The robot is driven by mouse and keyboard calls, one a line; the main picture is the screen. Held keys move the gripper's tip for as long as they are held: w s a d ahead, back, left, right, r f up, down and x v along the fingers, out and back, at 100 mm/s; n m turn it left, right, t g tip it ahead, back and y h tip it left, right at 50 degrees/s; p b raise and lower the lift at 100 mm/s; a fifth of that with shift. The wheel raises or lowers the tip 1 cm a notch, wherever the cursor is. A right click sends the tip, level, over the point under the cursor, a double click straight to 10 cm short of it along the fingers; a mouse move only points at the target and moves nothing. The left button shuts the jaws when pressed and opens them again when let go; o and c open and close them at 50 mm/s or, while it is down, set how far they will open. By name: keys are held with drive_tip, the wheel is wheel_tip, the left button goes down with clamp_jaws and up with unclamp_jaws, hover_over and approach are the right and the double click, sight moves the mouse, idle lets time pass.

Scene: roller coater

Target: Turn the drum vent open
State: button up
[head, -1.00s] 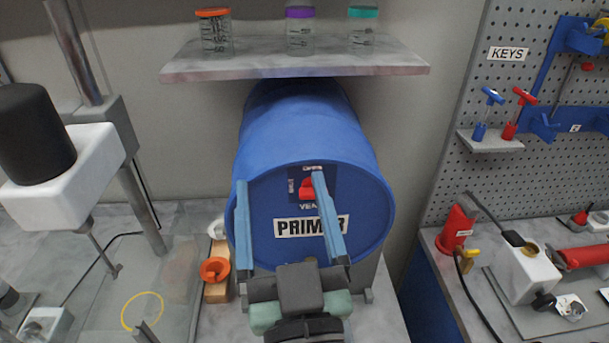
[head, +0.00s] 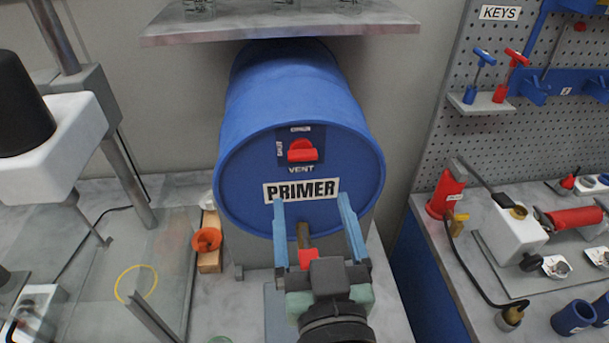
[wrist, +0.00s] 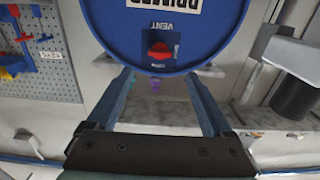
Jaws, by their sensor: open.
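A blue drum (head: 245,190) marked PRIMER lies on its side with its round end towards me. The red vent knob (head: 301,150) sits on a dark plate high on that end, above the word VENT. Its bar looks roughly level; the small plate labels are too small to read surely. My gripper (head: 311,198) is open and empty, its blue fingers below the knob in the head view. In the wrist view, the knob (wrist: 159,50) appears upside down, just beyond and between the fingertips (wrist: 159,74). The knob is apart from both fingers.
A brass tap (head: 303,236) with a red handle (head: 307,258) is low on the drum, partly behind my gripper. A shelf (head: 280,27) overhangs the drum. An orange funnel-like part (head: 206,240) stands left; a crowded bench (head: 455,265) is right.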

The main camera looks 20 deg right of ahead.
sight(303, 158)
drive_tip(key=x, duration=0.7)
drive_tip(key=shift+w+d+r, duration=0.1)
drive_tip(key=shift+w, duration=0.15)
drive_tip(key=shift+x, duration=0.75)
clamp_jaws()
